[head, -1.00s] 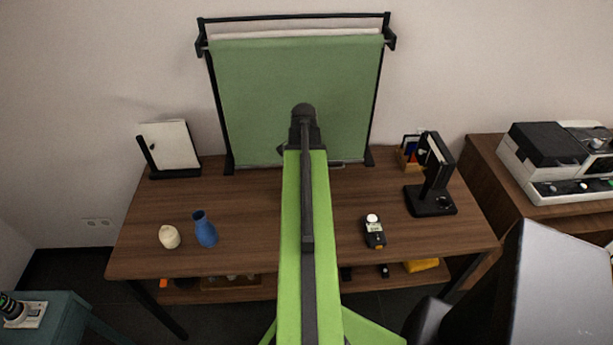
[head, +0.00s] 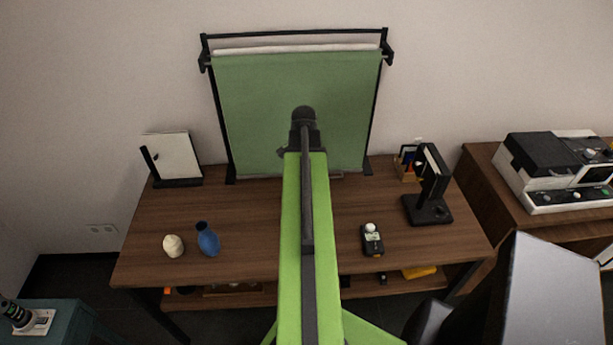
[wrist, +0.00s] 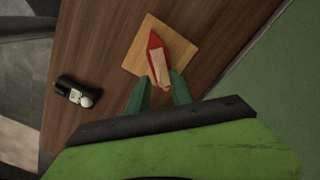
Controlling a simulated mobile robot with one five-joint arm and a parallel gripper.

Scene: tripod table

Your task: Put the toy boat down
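The toy boat (wrist: 156,57) shows in the wrist view, with a red hull and a pale wooden-looking top. It appears over a light square wooden board (wrist: 182,53), bow pointing away from my gripper. Whether it rests on the board or hangs just above it is unclear. My gripper (wrist: 160,76) has its two green fingers on either side of the boat's near end. The gaps between fingers and hull are too small to tell if they touch. In the head view my own arm hides the boat, board and gripper.
A black device with a white knob (head: 372,238) lies on the brown table (head: 250,235); it also shows in the wrist view (wrist: 75,92). A blue vase (head: 208,240) and cream pot (head: 173,245) stand left. A green backdrop (head: 240,110) rises behind; a black stand (head: 430,190) is right.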

